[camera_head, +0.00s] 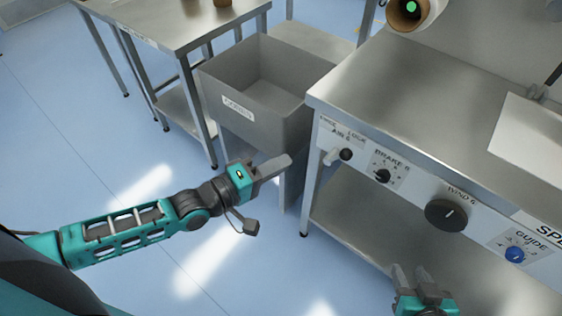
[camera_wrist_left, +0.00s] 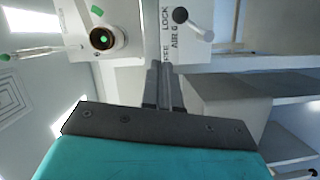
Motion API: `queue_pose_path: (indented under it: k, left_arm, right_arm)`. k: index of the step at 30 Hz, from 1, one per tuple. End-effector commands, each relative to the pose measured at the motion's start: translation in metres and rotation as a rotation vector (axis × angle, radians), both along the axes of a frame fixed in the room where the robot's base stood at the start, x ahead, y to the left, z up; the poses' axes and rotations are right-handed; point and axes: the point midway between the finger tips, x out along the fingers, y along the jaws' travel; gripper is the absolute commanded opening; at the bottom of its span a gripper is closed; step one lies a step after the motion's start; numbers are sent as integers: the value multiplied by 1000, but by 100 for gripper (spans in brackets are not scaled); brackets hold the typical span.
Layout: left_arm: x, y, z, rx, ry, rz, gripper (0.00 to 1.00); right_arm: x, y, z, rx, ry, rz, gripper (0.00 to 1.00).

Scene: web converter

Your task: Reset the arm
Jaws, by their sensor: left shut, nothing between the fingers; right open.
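My left arm reaches in from the left in the head view. Its gripper (camera_head: 284,163) is shut and empty, in front of the grey bin and left of the machine's control panel. In the left wrist view its fingers (camera_wrist_left: 163,72) lie together, pointing toward the panel with the AIR lever. My right gripper (camera_head: 412,272) is open at the bottom of the head view, below the WIND knob, with nothing seen between its fingers. The rest of the right arm is out of view.
The steel machine bench (camera_head: 400,90) fills the right, with a lever (camera_head: 343,155), a BRAKE knob (camera_head: 383,176), a black WIND knob (camera_head: 446,214) and a blue GUIDE knob (camera_head: 515,254). A grey bin (camera_head: 225,120) and a steel table (camera_head: 170,20) stand behind. The blue floor (camera_head: 70,130) at left is clear.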

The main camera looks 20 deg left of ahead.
Motion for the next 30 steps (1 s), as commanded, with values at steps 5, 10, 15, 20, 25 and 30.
queue_pose_path:
  k: [5, 10, 15, 20, 25, 30]
  left_arm:
    - [0, 0, 0, 0, 0, 0, 0]
    - [0, -1, -1, 6, -2, 0, 0]
    - [-12, -14, -11, 155, -62, 9, 0]
    - [-34, -19, -35, 519, -156, 34, 0]
    - [-63, 2, -68, 960, -176, 17, 0]
    - [-92, 28, -93, 1266, -140, -52, 0]
  right_arm:
    - [0, -1, 0, -2, 0, 2, 43]
    - [0, 0, 0, -2, 0, 2, 43]
    - [0, 0, 0, -2, 0, 2, 43]
    - [0, -1, 0, -3, -1, 3, 43]
    - [0, -1, 0, -2, -1, 3, 43]
    - [1, 0, 0, -3, -2, 4, 43]
